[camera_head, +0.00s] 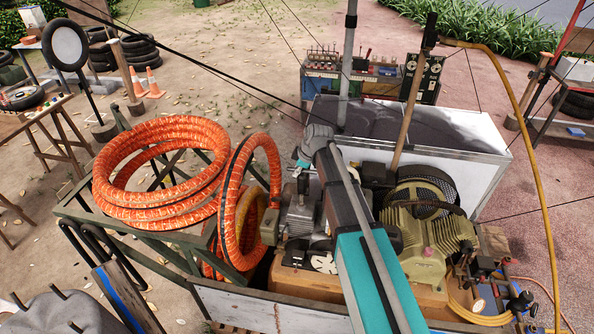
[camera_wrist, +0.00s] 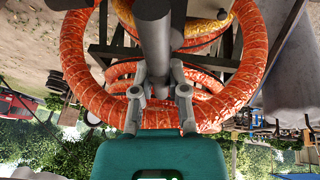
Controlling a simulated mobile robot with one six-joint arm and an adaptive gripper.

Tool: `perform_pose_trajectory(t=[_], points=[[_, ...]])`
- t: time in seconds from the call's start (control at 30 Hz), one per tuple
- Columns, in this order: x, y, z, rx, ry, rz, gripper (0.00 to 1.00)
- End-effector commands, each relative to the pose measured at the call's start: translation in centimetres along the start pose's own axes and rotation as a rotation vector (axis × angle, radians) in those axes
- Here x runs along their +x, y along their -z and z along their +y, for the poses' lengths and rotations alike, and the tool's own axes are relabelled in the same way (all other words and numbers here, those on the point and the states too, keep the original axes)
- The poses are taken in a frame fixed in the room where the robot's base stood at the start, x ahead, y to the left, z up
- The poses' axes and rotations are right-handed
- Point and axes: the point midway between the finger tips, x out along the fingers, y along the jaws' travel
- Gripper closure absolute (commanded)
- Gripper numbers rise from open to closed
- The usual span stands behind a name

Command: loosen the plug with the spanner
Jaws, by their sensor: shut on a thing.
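My gripper (camera_wrist: 160,86) shows in the wrist view, its two grey fingers closed in above a teal housing. Between them runs a grey bar (camera_wrist: 154,42), which looks like the spanner; its far end is not clear. In the head view my teal and grey arm reaches over the compressor cart, its wrist beside the grey compressor block (camera_head: 302,214); the jaws and spanner are not clear there. I cannot make out the plug in either view, nor whether the spanner touches it.
Coiled orange hose (camera_head: 150,200) lies on a green frame at the left, with another loop (camera_head: 232,215) close to my wrist. An olive-green machine (camera_head: 428,240) stands right of the arm. A white panelled box (camera_head: 440,140) is behind. A yellow hose (camera_head: 545,190) arches at the right.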

Motion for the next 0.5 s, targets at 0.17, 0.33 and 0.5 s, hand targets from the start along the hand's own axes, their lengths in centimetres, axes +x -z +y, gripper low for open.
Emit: perform_pose_trajectory(t=[0.17, 0.33, 0.5], points=[[0.02, 0.00, 0.00, 0.000, 0.000, 0.000, 1.00], [0.23, -0.09, -0.05, 0.000, 0.000, 0.000, 1.00], [0.58, -0.23, -0.11, 0.000, 0.000, 0.000, 1.00]])
